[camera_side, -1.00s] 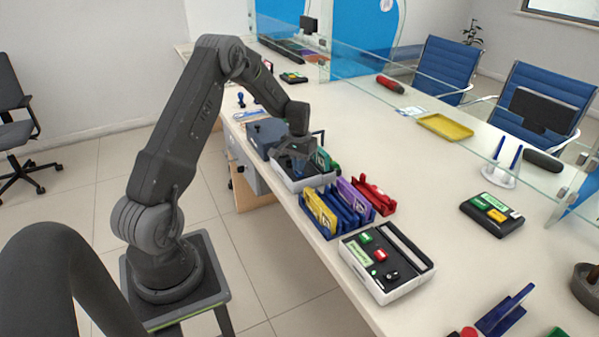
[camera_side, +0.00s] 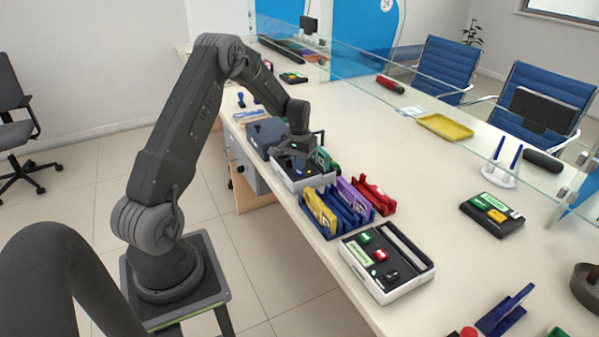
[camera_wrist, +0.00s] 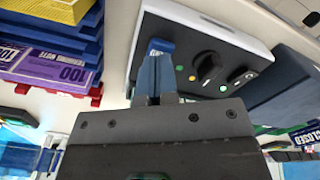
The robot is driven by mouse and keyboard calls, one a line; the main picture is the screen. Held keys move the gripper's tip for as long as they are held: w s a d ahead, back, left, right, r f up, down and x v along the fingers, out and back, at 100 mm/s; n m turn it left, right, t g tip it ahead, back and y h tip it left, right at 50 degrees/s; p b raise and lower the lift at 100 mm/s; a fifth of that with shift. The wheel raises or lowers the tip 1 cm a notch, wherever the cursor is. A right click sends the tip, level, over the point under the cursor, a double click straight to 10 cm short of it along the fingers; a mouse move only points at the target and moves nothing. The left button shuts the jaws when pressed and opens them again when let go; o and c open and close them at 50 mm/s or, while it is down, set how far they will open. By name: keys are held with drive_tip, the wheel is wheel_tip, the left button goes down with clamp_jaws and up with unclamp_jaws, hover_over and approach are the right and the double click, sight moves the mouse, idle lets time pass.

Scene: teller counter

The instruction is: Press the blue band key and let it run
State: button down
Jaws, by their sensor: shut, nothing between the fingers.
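The banding machine, a white case (camera_side: 300,183) with a dark top, stands near the counter edge. My gripper (camera_wrist: 157,62) is shut and empty. Its fingertips are right at the blue key in that view and overlap its lower part. I cannot tell whether they touch it. In the side view my gripper (camera_side: 293,148) is over the machine, and its tips are hard to make out.
A blue rack (camera_side: 318,222) with yellow and purple note holders stands close beside the machine, with a red holder (camera_side: 375,196) next to it. A dark blue-grey box (camera_side: 262,138) stands behind. A white device (camera_side: 405,283) with green and red keys is nearer the camera.

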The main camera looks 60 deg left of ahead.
wheel_tip(320, 180, up, 8)
drive_tip(key=shift+f, duration=0.25)
idle(0.5)
drive_tip(key=s+d+r+m+t+y, duration=0.1)
drive_tip(key=s+d+r+m, duration=0.15)
drive_tip(key=d+r, duration=0.6)
drive_tip(key=s+d+r+m+t, duration=0.1)
drive_tip(key=s+d+r+t, duration=0.15)
drive_tip(key=d+r, duration=0.6)
drive_tip(key=s+d+m+t+h, duration=0.1)
drive_tip(key=s+d+m+t, duration=0.1)
drive_tip(key=s+d, duration=1.2)
drive_tip(key=shift+s+d, duration=0.2)
drive_tip(key=shift+s, duration=1)
